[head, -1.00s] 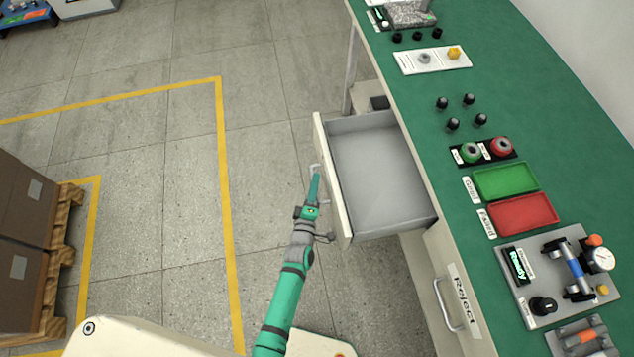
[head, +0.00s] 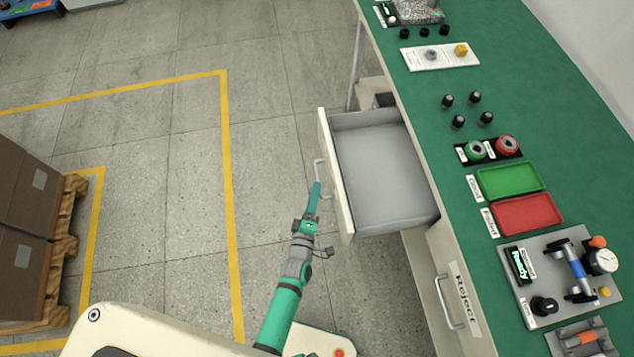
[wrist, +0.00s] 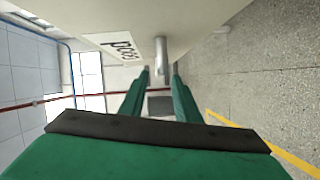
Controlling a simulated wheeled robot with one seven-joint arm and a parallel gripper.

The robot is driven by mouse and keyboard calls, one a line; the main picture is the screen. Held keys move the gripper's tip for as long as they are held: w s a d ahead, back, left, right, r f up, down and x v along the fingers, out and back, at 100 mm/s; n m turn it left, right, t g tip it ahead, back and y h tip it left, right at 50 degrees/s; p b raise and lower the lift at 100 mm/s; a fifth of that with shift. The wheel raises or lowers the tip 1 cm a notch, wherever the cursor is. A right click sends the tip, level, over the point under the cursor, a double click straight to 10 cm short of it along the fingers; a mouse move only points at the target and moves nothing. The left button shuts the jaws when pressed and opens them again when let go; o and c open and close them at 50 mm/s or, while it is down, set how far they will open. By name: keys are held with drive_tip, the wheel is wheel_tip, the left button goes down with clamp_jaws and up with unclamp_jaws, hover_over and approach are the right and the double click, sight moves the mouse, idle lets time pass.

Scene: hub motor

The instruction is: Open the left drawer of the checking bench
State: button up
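The left drawer (head: 385,170) of the checking bench stands pulled well out and its grey inside is empty. Its bar handle (head: 319,178) is on the pale front panel (head: 338,185). In the wrist view the handle (wrist: 160,54) lies just beyond the fingertips, in line with the gap, beside a partly seen label (wrist: 114,45). My gripper (head: 315,188) is at the near end of the handle. The wrist view shows its two green fingers (wrist: 160,72) apart with nothing held between them. Whether a finger touches the handle cannot be told.
The green bench top (head: 430,110) holds trays, knobs and a gauge fixture (head: 565,270). A shut drawer labelled Reject (head: 465,300) is nearer me. Boxes on a pallet (head: 30,220) stand at left. The floor (head: 170,190) left of the drawer is clear.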

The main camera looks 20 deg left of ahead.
drive_tip(key=shift+s+d+r, duration=0.1)
drive_tip(key=shift+s+d, duration=0.05)
drive_tip(key=shift+s, duration=1.05)
drive_tip(key=shift+s+d+r, duration=0.1)
drive_tip(key=shift+s, duration=1.05)
